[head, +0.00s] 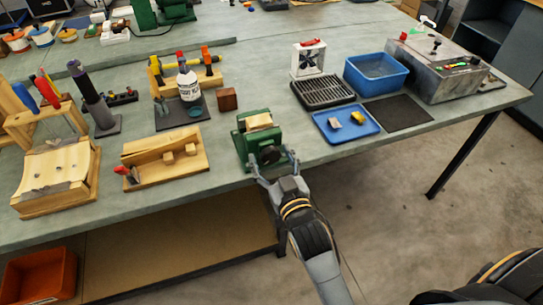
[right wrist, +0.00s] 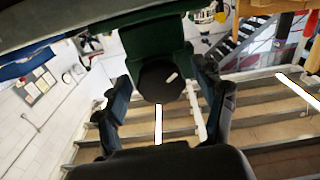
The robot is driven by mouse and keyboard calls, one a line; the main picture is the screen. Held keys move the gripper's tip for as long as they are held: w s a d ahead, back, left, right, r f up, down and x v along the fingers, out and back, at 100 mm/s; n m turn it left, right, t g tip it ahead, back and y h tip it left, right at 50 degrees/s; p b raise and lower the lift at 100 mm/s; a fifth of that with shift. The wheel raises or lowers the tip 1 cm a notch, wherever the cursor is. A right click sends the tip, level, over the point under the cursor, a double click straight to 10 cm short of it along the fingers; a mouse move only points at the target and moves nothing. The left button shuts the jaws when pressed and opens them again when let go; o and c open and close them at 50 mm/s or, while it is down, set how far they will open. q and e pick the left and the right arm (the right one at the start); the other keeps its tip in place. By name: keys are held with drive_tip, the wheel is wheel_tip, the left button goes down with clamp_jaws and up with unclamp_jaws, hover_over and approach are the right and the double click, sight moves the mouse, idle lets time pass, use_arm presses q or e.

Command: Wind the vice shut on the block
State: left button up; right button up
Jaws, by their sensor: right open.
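The green vice (head: 245,145) stands at the front edge of the bench in the head view. A pale wooden block (head: 259,122) sits at its top between the jaws; I cannot tell whether both jaws touch it. A dark round handle (head: 269,155) is on the vice's front. My right gripper (head: 273,163) is open, with one finger on each side of the handle. In the right wrist view the vice (right wrist: 155,38) is above and the dark handle (right wrist: 160,84) lies between the open fingers (right wrist: 163,76), with gaps visible. My left gripper is out of view.
A wooden tray (head: 195,162) is left of the vice and a small brown block (head: 227,99) is behind it. A blue tray (head: 330,137), a black grate (head: 322,92) and a blue bin (head: 376,73) are to the right. Open floor lies before the bench.

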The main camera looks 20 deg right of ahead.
drive_tip(key=c, duration=1.2)
drive_tip(key=shift+o, duration=0.2)
drive_tip(key=shift+r+p, duration=0.15)
drive_tip(key=shift+p, duration=0.15)
drive_tip(key=shift+m, duration=0.8)
drive_tip(key=o, duration=1.2)
drive_tip(key=shift+c, duration=0.2)
drive_tip(key=shift+s, duration=0.1)
